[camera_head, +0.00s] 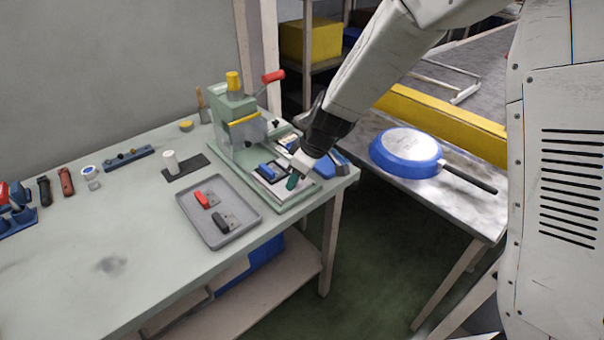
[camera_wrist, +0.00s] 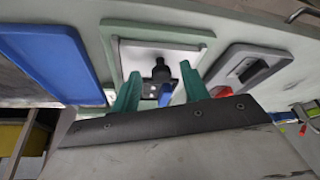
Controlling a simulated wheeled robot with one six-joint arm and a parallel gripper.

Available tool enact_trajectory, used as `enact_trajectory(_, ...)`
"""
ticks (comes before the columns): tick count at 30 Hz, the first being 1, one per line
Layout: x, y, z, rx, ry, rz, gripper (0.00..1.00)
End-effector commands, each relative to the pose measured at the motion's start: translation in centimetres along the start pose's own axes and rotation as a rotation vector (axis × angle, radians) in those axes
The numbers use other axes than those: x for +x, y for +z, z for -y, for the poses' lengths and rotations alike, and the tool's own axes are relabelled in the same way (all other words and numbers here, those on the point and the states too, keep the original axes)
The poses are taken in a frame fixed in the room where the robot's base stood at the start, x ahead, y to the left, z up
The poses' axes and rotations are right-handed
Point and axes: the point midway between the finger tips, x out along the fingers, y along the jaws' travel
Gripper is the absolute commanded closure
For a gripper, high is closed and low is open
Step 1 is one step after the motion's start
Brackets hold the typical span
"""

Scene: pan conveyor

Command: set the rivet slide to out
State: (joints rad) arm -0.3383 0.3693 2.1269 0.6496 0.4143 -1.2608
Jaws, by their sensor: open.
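A green press (camera_head: 235,115) with a yellow-edged clear guard and a red-knobbed lever stands at the bench's right end. On its green base lies a pale plate (camera_head: 282,186), which also shows in the wrist view (camera_wrist: 128,55). A black knob-like part (camera_wrist: 160,70) and a blue piece (camera_wrist: 165,95) are on the plate; the blue piece also shows in the head view (camera_head: 267,171). I cannot tell which part is the rivet slide. My gripper (camera_head: 292,182) is open above the plate; its green fingers (camera_wrist: 160,72) appear either side of the black part, contact unclear.
A grey tray (camera_head: 235,231) with red and black handles lies left of the base. A blue tray-like thing (camera_wrist: 50,60) lies on its other side. A blue pan (camera_head: 405,150) rests on the right-hand table.

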Motion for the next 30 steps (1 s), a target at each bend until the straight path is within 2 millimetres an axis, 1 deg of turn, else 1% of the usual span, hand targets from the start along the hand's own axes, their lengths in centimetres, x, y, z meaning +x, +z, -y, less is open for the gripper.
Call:
enact_trajectory(4, -1.7, -0.2, 0.0, -0.003, 0.002, -0.004, 0.55)
enact_trajectory(9, -4.7, -0.2, 0.0, -0.003, 0.003, -0.003, 0.55)
enact_trajectory(12, -6.2, -0.1, -0.1, -0.002, 0.003, -0.002, 0.55)
enact_trajectory(15, -7.2, -0.1, -0.2, 0.000, 0.003, -0.002, 0.55)
enact_trajectory(19, -7.7, 0.0, -0.1, 0.000, 0.001, 0.000, 0.55)
enact_trajectory(30, -7.7, 0.0, -0.1, 0.001, 0.001, 0.000, 0.55)
